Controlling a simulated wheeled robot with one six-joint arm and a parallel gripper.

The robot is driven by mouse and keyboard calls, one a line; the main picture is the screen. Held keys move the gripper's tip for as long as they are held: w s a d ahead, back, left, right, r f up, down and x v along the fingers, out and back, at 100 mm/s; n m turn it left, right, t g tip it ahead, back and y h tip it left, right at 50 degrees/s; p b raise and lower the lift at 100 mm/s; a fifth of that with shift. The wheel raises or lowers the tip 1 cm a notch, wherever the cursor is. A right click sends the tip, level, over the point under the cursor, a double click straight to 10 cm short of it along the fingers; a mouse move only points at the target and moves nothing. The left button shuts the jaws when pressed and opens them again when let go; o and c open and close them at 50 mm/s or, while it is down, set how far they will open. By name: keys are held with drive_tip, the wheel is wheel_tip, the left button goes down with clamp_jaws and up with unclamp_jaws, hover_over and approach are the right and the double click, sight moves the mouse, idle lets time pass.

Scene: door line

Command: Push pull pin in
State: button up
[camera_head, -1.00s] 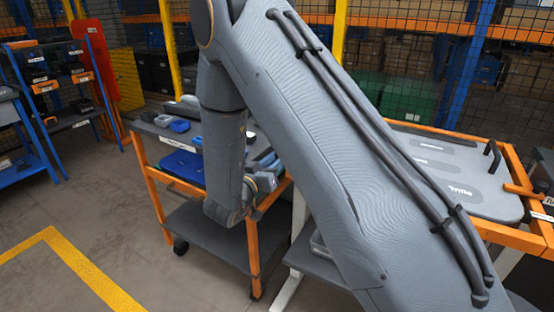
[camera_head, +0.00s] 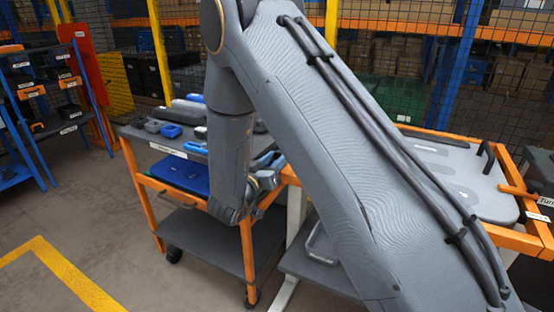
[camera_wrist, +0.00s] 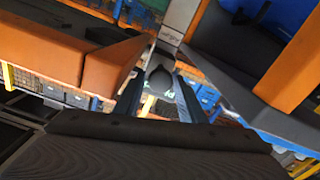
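No part in view can be surely told as the pull pin. In the wrist view my gripper (camera_wrist: 160,98) shows as two dark fingers standing apart, so it is open. A dark grey rounded piece (camera_wrist: 160,80) shows between the fingers; I cannot tell what it is or whether it touches them. In the head view my arm crosses the middle and hides much of the scene; the gripper's fingertips cannot be made out there. An orange bar (camera_head: 517,192) lies at the right edge of the orange-framed table (camera_head: 513,240).
An orange-framed cart (camera_head: 150,205) with grey and blue bins and a blue tray (camera_head: 180,176) stands left of my arm. A grey panel (camera_head: 450,170) with a black handle (camera_head: 489,157) lies on the right table. Floor with yellow line (camera_head: 70,275) is clear at left.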

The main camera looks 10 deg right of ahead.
drive_tip(key=shift+a, duration=0.1)
drive_tip(key=b+v, duration=0.1)
drive_tip(key=v, duration=0.6)
drive_tip(key=shift+s+a, duration=0.2)
drive_tip(key=shift+s, duration=0.15)
